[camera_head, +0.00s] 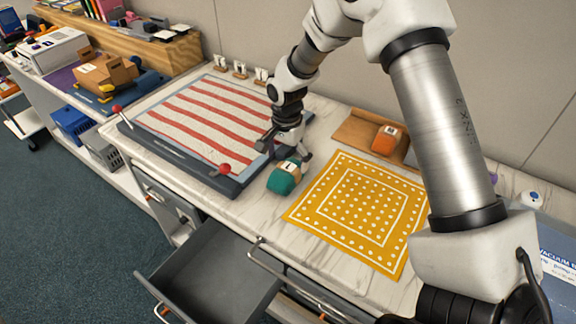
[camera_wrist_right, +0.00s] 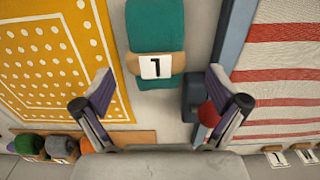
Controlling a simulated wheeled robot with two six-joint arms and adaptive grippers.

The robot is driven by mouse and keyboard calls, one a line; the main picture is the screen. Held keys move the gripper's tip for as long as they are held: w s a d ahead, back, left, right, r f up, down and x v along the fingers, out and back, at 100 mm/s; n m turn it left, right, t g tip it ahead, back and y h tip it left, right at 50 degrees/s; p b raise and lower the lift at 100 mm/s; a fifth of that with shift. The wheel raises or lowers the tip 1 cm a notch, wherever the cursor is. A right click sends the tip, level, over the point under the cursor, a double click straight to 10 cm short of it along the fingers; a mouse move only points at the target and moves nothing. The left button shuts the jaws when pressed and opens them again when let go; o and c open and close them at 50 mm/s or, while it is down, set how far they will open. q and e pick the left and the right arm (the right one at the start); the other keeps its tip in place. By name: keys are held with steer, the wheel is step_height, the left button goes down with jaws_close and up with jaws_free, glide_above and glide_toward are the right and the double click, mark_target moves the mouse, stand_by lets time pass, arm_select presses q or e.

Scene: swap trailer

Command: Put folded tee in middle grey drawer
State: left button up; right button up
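A teal folded tee (camera_head: 284,178) with a tan band and a white label lies on the marble counter, between the striped cloth and the yellow cloth. In the right wrist view the tee (camera_wrist_right: 156,25) bears a "1" and sits beyond the fingertips, roughly centred between them. My right gripper (camera_head: 287,155) is open and empty, just behind the tee in the head view; its spread fingers also show in the wrist view (camera_wrist_right: 160,100). A grey drawer (camera_head: 215,275) stands pulled open below the counter and looks empty inside. My left gripper is not in view.
A red-and-white striped cloth (camera_head: 200,115) lies on a dark-framed board with red knobs (camera_head: 224,169). A yellow dotted cloth (camera_head: 310,200) lies to the right. An orange bundle (camera_head: 384,140) sits in a wooden tray. Cardboard boxes (camera_head: 105,72) stand at the left.

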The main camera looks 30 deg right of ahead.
mark_target(289, 168)
steer(key=f, duration=0.3)
steer(key=f+p, duration=0.1)
steer(key=shift+s+d+f, duration=0.2)
steer(key=shift+d+f, duration=0.05)
steer(key=shift+f, duration=0.05)
steer(key=shift+w+f, duration=0.1)
steer(key=shift+f, duration=0.25)
steer(key=shift+r, duration=0.15)
steer(key=shift+a, duration=0.1)
steer(key=c, duration=1.3)
steer(key=shift+r, duration=0.1)
steer(key=shift+c, duration=0.2)
